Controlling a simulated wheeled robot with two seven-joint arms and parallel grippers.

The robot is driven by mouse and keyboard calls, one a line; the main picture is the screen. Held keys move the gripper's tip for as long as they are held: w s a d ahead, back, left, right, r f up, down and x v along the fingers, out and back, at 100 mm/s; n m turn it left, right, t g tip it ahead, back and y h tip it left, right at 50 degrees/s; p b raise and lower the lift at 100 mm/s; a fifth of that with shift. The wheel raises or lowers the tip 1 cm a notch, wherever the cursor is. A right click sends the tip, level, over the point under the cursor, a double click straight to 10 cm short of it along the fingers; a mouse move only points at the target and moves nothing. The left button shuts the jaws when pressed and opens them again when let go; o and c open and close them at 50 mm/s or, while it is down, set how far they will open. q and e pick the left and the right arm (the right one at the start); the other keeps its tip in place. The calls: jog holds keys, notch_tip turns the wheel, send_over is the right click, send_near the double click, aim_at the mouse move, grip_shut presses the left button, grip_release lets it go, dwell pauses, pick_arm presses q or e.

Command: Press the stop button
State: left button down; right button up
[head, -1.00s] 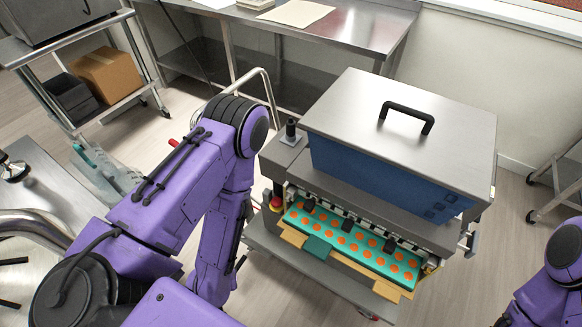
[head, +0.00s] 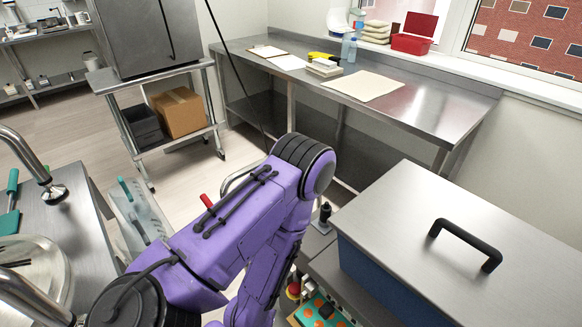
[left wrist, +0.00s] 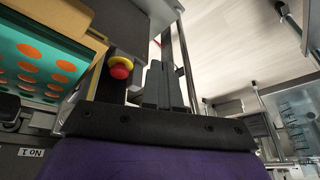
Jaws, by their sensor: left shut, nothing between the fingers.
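The stop button, a red mushroom cap on a yellow collar (left wrist: 121,68), is left of centre in the left wrist view. In the head view the stop button (head: 293,290) shows low in the picture, just right of my left forearm, at the left front corner of the depositor (head: 410,220). My left gripper (left wrist: 165,75) is shut and empty, a little to the right of the button in the wrist view, with a visible gap between them. In the head view my arm hides that gripper. My right gripper is in neither view.
A teal mold tray (head: 320,310) with orange gummies sits in the depositor beside the button. A steel bench (head: 430,112) stands behind. A cart with a cardboard box (head: 180,112) is at the back left, and a steel table (head: 60,200) is at the left.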

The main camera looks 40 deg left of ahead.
pick_arm(q)
jog(key=w+a+r+m+h+b, duration=0.3)
jog(key=w+r+m+b, duration=0.3)
jog(key=w, duration=0.6)
jog(key=shift+w+r+m, duration=0.15)
jog(key=shift+r+m, duration=0.25)
jog(key=shift+m, duration=0.1)
jog(key=shift+a, duration=0.1)
jog(key=b, duration=0.2)
send_near(292, 284)
jog(key=x, duration=0.5)
jog(key=shift+w+f, duration=0.15)
jog(key=shift+f, duration=0.6)
